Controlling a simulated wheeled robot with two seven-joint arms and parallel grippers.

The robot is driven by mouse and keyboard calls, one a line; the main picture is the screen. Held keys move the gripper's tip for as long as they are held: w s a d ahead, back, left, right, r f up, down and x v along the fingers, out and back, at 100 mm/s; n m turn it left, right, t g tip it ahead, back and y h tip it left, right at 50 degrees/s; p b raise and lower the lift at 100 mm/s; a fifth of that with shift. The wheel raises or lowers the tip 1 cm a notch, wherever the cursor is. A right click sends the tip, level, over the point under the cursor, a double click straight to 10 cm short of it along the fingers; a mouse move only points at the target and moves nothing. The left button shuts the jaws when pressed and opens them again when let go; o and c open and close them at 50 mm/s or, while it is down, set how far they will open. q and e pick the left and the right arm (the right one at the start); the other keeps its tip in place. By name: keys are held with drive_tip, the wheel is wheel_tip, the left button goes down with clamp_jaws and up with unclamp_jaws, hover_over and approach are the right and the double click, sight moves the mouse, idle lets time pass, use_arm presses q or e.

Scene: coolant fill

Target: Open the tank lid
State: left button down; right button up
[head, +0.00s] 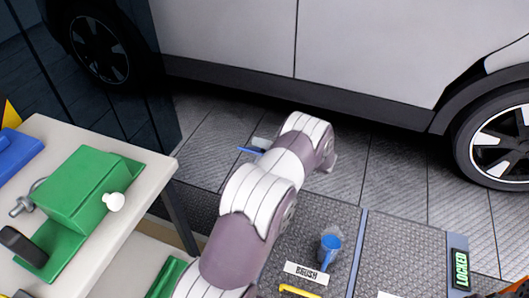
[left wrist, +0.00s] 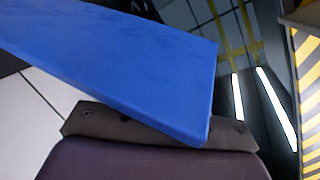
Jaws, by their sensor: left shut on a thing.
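My left arm reaches forward from the bottom of the head view, and its gripper (head: 260,144) is mostly hidden behind my own arm. A thin blue edge of a panel (head: 247,150) sticks out beside it. In the left wrist view a large flat blue panel (left wrist: 120,65) lies across the front of my dark gripper (left wrist: 160,130), which is shut on it. The fingertips are hidden behind the panel. I cannot tell whether this panel is the tank lid. No tank can be made out. My right gripper is not in view.
A bench (head: 150,158) at left holds a green vise (head: 88,195) and a blue object (head: 15,152). A white car (head: 330,45) stands behind. A blue cup (head: 331,243) by a BRUSH label (head: 306,272) and a green LOCKED sign (head: 460,268) are at lower right.

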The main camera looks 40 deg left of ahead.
use_arm(q)
drive_tip(key=w+a+r+m+g+h+b, duration=0.1)
drive_tip(key=w+a+r+m+g+b, duration=0.1)
drive_tip(key=w, duration=0.7)
drive_tip(key=shift+w+a+r+m+b, duration=0.2)
drive_tip(key=shift+a+r+m+b, duration=0.3)
drive_tip(key=shift+r+m+b, duration=0.65)
drive_tip(key=c, duration=0.8)
unclamp_jaws()
